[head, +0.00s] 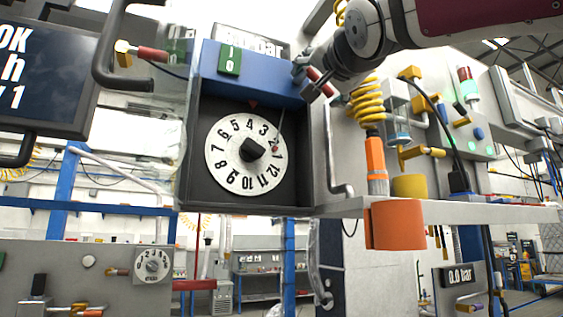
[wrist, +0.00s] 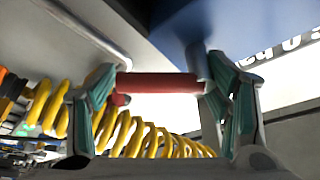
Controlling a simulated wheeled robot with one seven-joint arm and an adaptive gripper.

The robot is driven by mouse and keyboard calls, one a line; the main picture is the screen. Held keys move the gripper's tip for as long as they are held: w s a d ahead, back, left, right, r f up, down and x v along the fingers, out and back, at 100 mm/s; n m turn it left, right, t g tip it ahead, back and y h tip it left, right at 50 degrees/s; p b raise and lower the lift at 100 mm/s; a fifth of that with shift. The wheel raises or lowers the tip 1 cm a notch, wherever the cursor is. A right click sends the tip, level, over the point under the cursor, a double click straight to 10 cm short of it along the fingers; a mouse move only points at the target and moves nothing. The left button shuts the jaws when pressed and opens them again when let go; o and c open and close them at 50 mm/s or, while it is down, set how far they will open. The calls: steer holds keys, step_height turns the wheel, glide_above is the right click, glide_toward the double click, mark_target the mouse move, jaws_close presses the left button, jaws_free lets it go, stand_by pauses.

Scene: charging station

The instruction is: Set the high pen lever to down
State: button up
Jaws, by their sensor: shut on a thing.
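The red handle of the pen lever (head: 314,75) is at the upper right corner of the dial box, beside its blue top. In the wrist view the red bar (wrist: 160,83) lies crosswise between my two fingers. My gripper (head: 312,84) is shut on this bar. The fingers also show in the wrist view (wrist: 160,100), one at each end of the bar. A thin pen arm (head: 280,125) runs down from the box top to the white numbered dial (head: 218,150). The lever's pivot is hidden behind my gripper.
A yellow coiled hose (head: 366,102) hangs close to the right of my gripper. Another red-handled lever (head: 150,53) is at the left. A grey pipe (head: 331,150) runs beside the box.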

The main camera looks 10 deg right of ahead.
steer(key=shift+s+r, duration=0.1)
stand_by(0.3)
steer(key=o, duration=1.4)
steer(key=shift+o, duration=0.2)
steer(key=v, duration=1.2)
